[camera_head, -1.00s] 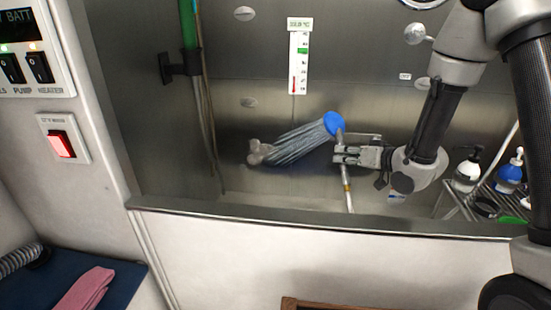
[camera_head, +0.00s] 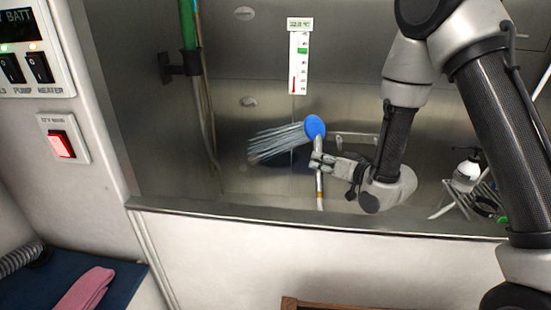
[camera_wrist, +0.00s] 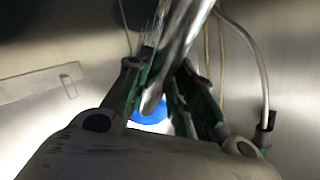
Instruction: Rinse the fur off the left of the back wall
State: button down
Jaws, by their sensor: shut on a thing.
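The shower head (camera_head: 315,127) has a blue face and a pale handle. Its water jets (camera_head: 278,143) spray left onto the lower left of the steel back wall (camera_head: 345,80). My gripper (camera_head: 318,160) is shut on the handle and holds it upright in front of the wall. In the wrist view the chrome handle (camera_wrist: 182,40) passes between my fingers (camera_wrist: 165,95), with part of the blue head (camera_wrist: 150,112) behind. No fur clump shows now where the jets land; the spray partly covers that spot. Pale oval marks (camera_head: 248,101) sit higher on the wall; I cannot tell what they are.
The tub's front rim (camera_head: 250,218) crosses below my gripper. A green tube (camera_head: 187,25) and hoses hang at the left. A thermometer card (camera_head: 299,60) is on the wall. A white pump bottle (camera_head: 466,172) stands on a rack at the right.

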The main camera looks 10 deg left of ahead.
jog(key=shift+d, duration=0.1)
jog(key=shift+d, duration=0.5)
jog(key=shift+a, duration=0.1)
jog(key=shift+a, duration=0.5)
jog(key=shift+d, duration=0.1)
jog(key=shift+d, duration=0.5)
